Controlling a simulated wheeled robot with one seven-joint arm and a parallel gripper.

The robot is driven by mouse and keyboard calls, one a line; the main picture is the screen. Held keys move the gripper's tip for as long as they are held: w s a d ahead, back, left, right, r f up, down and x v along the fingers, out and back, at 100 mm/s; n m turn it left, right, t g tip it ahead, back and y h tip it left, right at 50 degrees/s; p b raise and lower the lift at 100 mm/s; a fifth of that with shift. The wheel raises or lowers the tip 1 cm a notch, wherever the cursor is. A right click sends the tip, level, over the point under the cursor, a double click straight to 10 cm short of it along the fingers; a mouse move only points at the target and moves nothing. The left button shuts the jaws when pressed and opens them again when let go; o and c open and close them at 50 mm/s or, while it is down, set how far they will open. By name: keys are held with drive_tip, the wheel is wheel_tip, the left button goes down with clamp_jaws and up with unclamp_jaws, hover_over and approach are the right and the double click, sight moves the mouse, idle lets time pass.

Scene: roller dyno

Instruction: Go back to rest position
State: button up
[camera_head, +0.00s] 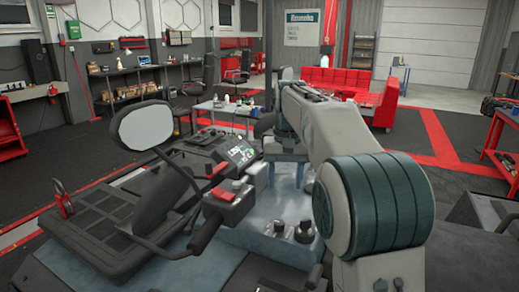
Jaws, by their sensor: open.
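My arm (330,125) reaches from the lower right up and away toward the middle of the view. Its large joint with a dark teal ring (385,207) is close to the camera. The far end of the arm bends down behind its own links, and I cannot make out my gripper there. No held object shows.
Close on the left is a dark vehicle-like machine with a flat rack (95,215), a round mirror (146,126) and a handlebar grip (207,232). A red-topped control box (228,200) stands near my arm. Behind are a small table (225,108), a red sofa (345,82) and open dark floor.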

drive_tip(key=s+d+f+t, duration=0.1)
drive_tip(key=s+f, duration=0.3)
drive_tip(key=s, duration=0.5)
drive_tip(key=s+d+f+t, duration=0.1)
drive_tip(key=s+d+f, duration=0.1)
drive_tip(key=s+f, duration=0.3)
drive_tip(key=s+d+f, duration=0.1)
drive_tip(key=s+f, duration=0.4)
drive_tip(key=s, duration=0.9)
drive_tip(key=shift+d+n+t, duration=0.4)
